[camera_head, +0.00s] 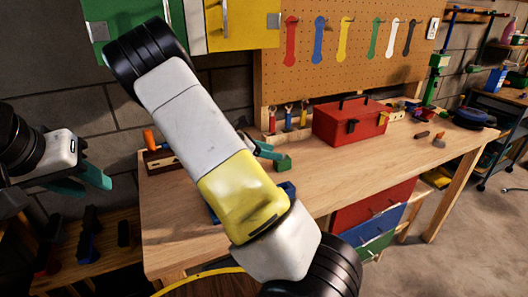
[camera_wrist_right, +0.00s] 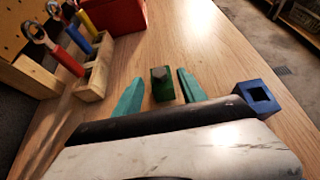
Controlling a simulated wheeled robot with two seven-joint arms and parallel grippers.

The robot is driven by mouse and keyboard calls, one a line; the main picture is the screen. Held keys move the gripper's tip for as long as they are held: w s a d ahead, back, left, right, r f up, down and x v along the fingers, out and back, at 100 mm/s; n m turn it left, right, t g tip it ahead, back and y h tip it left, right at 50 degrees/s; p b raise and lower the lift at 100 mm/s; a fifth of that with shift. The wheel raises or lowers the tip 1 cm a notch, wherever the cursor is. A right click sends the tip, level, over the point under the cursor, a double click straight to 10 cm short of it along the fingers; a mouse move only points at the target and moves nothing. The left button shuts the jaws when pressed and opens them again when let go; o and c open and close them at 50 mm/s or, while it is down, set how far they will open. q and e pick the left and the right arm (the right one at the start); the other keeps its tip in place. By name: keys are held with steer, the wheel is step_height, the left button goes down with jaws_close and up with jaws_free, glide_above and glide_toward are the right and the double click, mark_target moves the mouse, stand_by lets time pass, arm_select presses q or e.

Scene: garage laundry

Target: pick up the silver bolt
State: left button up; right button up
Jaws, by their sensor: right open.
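A green block (camera_wrist_right: 163,92) stands on the wooden workbench in the right wrist view. A dark grey, faceted bolt-like piece (camera_wrist_right: 161,72) sits at its top; it looks like the silver bolt, seen from its head end. My right gripper (camera_wrist_right: 159,92) is open, with one teal finger on each side of the block and visible gaps to it. In the head view the right gripper (camera_head: 266,150) is partly hidden by my arm, close to the green block (camera_head: 284,164). My left gripper (camera_head: 85,180) hangs at the left, away from the bench; its finger gap is unclear.
A blue block with a square hole (camera_wrist_right: 258,97) stands right of the right gripper. A wooden rack of tools (camera_wrist_right: 95,72) stands to the left, with a red toolbox (camera_head: 350,122) behind. Pegboard (camera_head: 372,45) rises at the back.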

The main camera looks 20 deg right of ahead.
steer(key=x, duration=0.3)
steer(key=shift+w+d+f, duration=0.1)
steer(key=shift+w+d, duration=0.05)
steer(key=shift+c, duration=0.5)
jaws_close()
